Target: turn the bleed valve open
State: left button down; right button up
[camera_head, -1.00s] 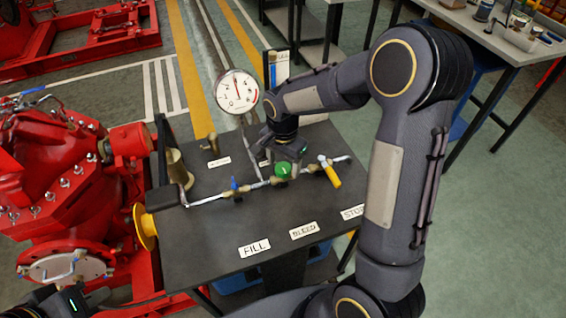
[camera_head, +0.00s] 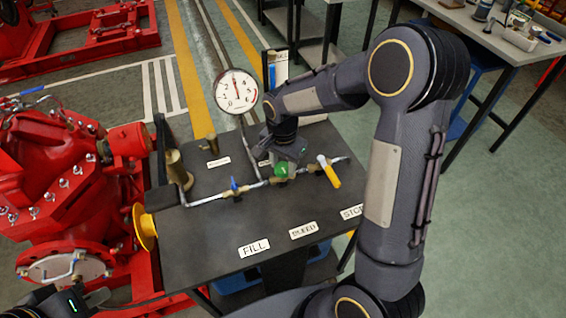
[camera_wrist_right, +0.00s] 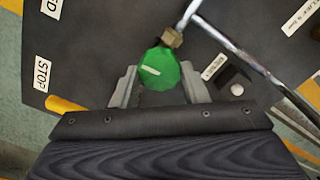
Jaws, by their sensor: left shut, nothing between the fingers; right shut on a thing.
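The bleed valve is a round green knob (camera_head: 284,169) on the thin pipe across the dark bench top, in line with the BLEED label (camera_head: 303,230). In the right wrist view the knob (camera_wrist_right: 160,72) bears a short white mark and sits between the two grey fingers. My right gripper (camera_head: 288,160) comes down over it from behind and is shut on it; the arm hides part of the grip in the head view. My left gripper (camera_head: 88,300) is at the lower left edge, shut and empty, only partly in view.
A blue-handled valve (camera_head: 234,187) lies left of the knob and a yellow lever (camera_head: 330,173) right of it. A round pressure gauge (camera_head: 236,91) stands behind, its needle pointing about straight up. A red pump (camera_head: 60,190) stands left of the bench (camera_head: 205,255).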

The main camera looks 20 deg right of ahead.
jog(key=n, duration=0.5)
jog(key=shift+n, duration=0.3)
jog(key=n, duration=0.5)
jog(key=shift+w+a, duration=0.1)
jog(key=n, duration=0.5)
jog(key=shift+a+n, duration=0.1)
jog(key=shift+n, duration=0.3)
jog(key=n, duration=0.4)
jog(key=shift+n, duration=0.7)
jog(key=o, duration=1)
jog(key=shift+r, duration=0.1)
